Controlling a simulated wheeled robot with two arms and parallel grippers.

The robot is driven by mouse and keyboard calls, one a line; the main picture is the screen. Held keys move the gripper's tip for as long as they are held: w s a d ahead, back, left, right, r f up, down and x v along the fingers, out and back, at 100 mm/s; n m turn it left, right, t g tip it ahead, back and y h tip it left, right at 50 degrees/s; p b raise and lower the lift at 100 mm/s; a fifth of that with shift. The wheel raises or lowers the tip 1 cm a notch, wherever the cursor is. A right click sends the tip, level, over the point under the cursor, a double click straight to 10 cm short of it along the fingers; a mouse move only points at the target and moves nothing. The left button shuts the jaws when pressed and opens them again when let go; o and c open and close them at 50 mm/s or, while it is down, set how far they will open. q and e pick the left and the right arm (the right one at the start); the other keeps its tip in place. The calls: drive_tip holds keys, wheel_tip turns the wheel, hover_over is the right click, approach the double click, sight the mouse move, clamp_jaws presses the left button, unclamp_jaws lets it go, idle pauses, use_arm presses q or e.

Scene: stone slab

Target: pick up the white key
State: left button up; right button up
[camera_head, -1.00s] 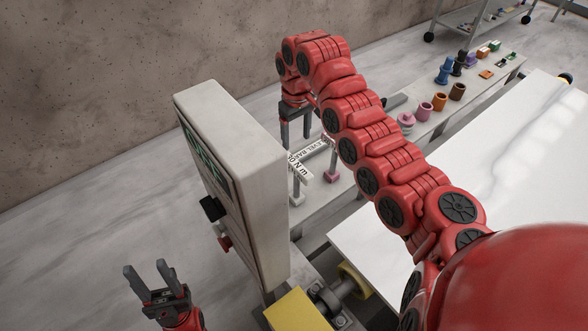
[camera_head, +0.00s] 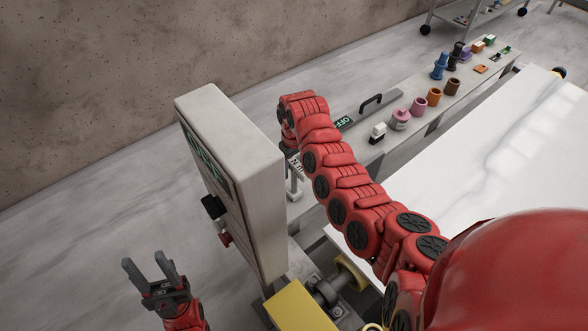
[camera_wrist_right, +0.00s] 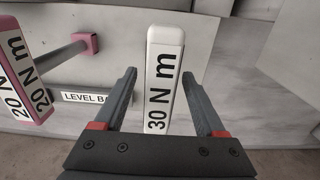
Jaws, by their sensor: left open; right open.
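The white key (camera_wrist_right: 160,85) is a long white bar marked "30 N m", seen in the right wrist view. It lies between the two fingers of my right gripper (camera_wrist_right: 158,73), which is open, with a gap on each side. My left gripper (camera_head: 151,267) is open and empty at the lower left, away from the key.
A pink-edged key marked "20 N m" (camera_wrist_right: 20,75) stands left of the white one. A tall grey control box (camera_head: 235,185) stands close to my right gripper. Coloured pots, including a pink one (camera_head: 399,119), line the ledge to the right.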

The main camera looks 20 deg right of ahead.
drive_tip(key=shift+f, duration=1)
clamp_jaws()
idle(0.7)
